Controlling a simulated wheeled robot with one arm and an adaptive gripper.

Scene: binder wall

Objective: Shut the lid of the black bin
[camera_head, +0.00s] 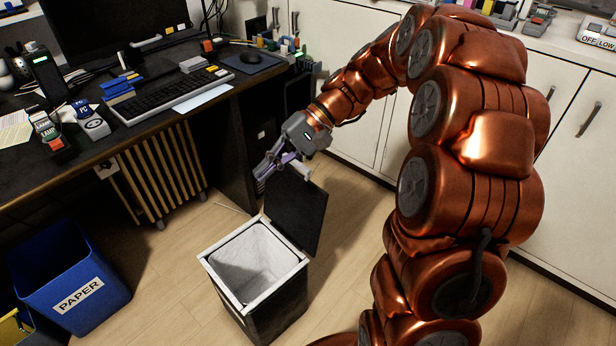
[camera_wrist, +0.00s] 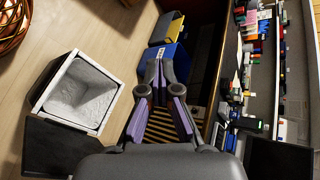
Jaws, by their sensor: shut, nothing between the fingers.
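The black bin (camera_head: 262,322) stands on the floor with a pale rim and a grey liner inside, and looks empty. Its black lid (camera_head: 297,208) stands open, raised at the back right side of the bin. In the wrist view the bin's white rim (camera_wrist: 52,80) is at the left, with the dark lid (camera_wrist: 48,150) below it. My gripper (camera_head: 264,170) is above and behind the lid's upper edge, near the desk's side. Its purple-padded fingers (camera_wrist: 160,72) are shut and empty. I cannot tell whether it touches the lid.
A blue paper bin (camera_head: 72,268) stands on the floor at the left, beside a yellow one (camera_head: 12,332). The desk (camera_head: 110,150) with keyboard and monitor is left of my gripper. White cabinets (camera_head: 345,85) stand behind. The floor (camera_head: 175,285) between the bins is clear.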

